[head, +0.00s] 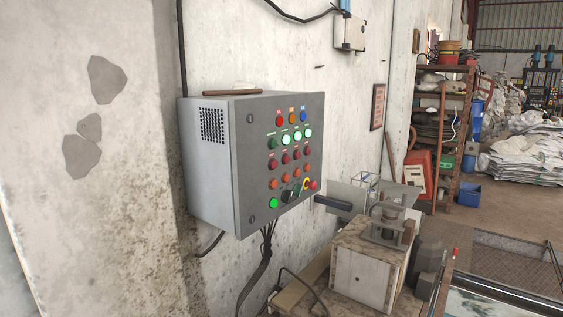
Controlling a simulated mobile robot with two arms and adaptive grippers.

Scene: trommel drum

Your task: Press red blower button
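A grey control box (250,178) hangs on the white wall near the middle of the head view. Its front faces right and carries rows of buttons and lamps. A row of dark red buttons (285,159) sits below a row of green ones (285,138), several of them lit. A red lamp or button (279,121) is in the top row, beside an orange and a blue one. A red knob (314,185) is at the lower right by a yellow ring. The labels are too small to read, so I cannot tell which is the blower button. Neither gripper is in view.
Cables (263,262) hang below the box. A wooden crate-like block (362,277) with metal parts stands on a bench at lower right. A shelf rack (440,140) and white sacks (525,155) are farther back. The space before the box's face looks clear.

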